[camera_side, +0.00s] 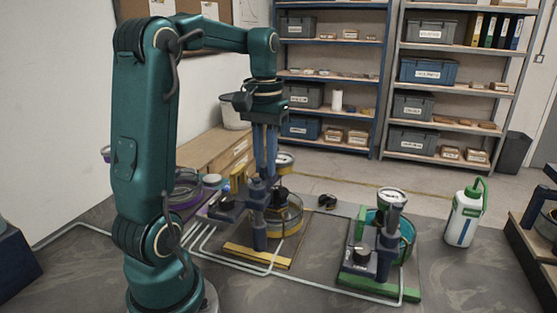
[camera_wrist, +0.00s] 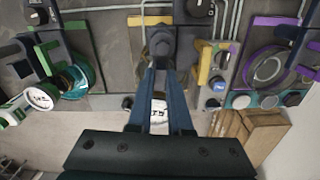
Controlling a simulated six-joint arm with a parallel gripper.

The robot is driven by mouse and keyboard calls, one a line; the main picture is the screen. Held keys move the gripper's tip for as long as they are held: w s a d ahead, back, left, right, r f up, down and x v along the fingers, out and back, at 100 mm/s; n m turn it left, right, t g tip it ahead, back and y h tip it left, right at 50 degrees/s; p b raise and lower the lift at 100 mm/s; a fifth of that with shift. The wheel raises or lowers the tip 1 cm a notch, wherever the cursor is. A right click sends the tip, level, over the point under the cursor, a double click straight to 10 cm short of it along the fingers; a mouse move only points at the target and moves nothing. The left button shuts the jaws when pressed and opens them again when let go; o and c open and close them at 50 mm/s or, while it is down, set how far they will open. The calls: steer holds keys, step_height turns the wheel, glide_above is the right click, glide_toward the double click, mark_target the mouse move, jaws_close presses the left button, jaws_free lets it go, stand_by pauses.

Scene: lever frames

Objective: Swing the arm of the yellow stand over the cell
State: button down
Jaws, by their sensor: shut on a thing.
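The yellow stand (camera_side: 246,256) is at the middle of the bench, with a yellow base bar and a dark blue-grey post. A round cell (camera_side: 294,220) with a yellow band sits just behind and right of the post. My gripper (camera_side: 266,172) points straight down at the top of the stand. In the wrist view my gripper (camera_wrist: 163,64) is shut on the stand's dark arm (camera_wrist: 161,42). A dial gauge (camera_side: 284,159) shows beside the fingers, and between them in the wrist view. The fingers hide part of the arm, so I cannot tell its exact angle to the cell.
A green stand (camera_side: 407,286) with a teal cell and gauge is to the right. A purple stand (camera_side: 183,200) is to the left. Pale pipes (camera_side: 215,249) run along the bench. A white-and-green bottle (camera_side: 465,222) stands at far right.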

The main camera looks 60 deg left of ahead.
steer(key=shift+s+a+n, duration=0.1)
steer(key=shift+a+n, duration=0.05)
steer(key=shift+n, duration=0.45)
steer(key=c, duration=0.8)
jaws_free()
steer(key=shift+c, duration=0.2)
steer(key=shift+r, duration=2.55)
